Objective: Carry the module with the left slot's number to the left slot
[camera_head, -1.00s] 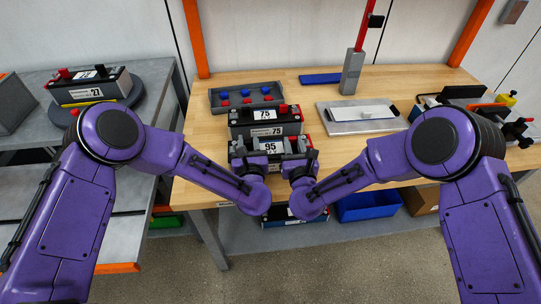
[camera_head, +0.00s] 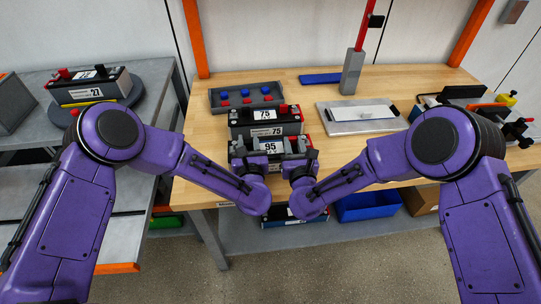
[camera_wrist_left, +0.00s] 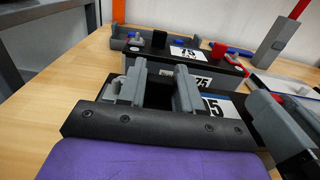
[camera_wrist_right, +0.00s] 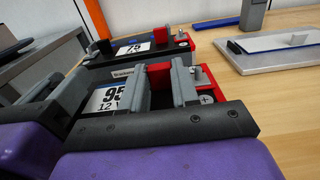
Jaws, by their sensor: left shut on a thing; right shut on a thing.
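The module numbered 95 (camera_head: 270,147) is at the front of the wooden bench, between my two grippers. My left gripper (camera_head: 243,150) is shut on its left end; the left wrist view shows the fingers (camera_wrist_left: 160,88) around a dark part. My right gripper (camera_head: 298,152) is shut on its right end; the right wrist view shows the fingers (camera_wrist_right: 157,85) beside a red terminal. The module numbered 75 (camera_head: 265,131) stands just behind it. The module numbered 27 (camera_head: 93,85) sits on a round grey stand on the left table. I cannot make out the left slot or its number.
A grey tray (camera_head: 217,99) with red and blue pieces lies behind module 75. A grey plate (camera_head: 340,127) and a red post on a grey block (camera_head: 352,75) are to the right. A blue bin (camera_head: 368,207) is below the bench. Bare wood lies left of the modules.

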